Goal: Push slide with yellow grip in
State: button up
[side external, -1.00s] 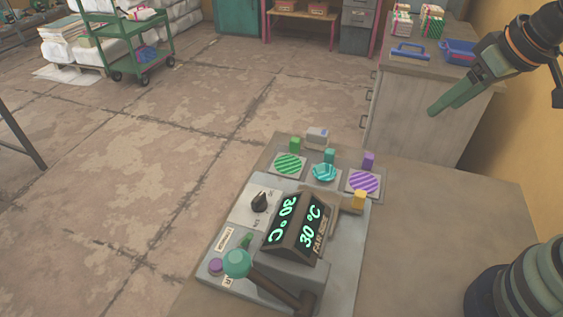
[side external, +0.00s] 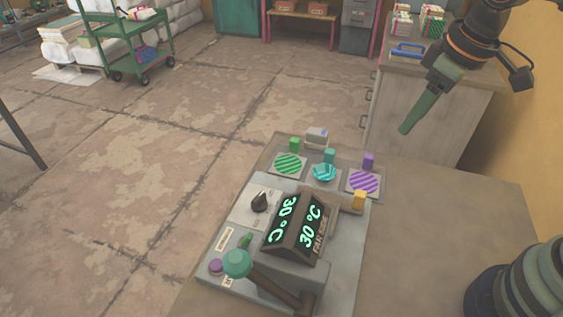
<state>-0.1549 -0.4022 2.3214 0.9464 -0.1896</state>
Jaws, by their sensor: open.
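The slide's yellow grip (side external: 359,200) stands at the right edge of the press (side external: 225,262), on the end of a short brownish bar (side external: 345,205) that sticks out from under the display housing. My gripper (side external: 404,131) hangs in the air above and to the right of the yellow grip, well apart from it, with its green fingers pointing down and left. The fingers overlap in this view, so the gap between them is hidden. Nothing shows between them.
Behind the press lie plates with green (side external: 288,163), teal (side external: 324,172) and purple (side external: 364,181) discs. The display (side external: 298,225) reads 30 °C. The table right of the press (side external: 440,220) is clear.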

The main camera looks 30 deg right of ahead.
aim_at(361, 193)
jog(key=w+a+f+n+g, duration=0.1)
jog(key=a+f+n+g, duration=0.2)
jog(key=a+f+n, duration=0.3)
jog(key=shift+m+h, duration=0.3)
jog(key=shift+m, duration=0.2)
jog(key=f, duration=0.8)
jog(key=a+f, duration=0.1)
jog(key=f, duration=0.3)
jog(key=shift+w, duration=0.2)
jog(key=shift+c, duration=0.3)
grip_shut()
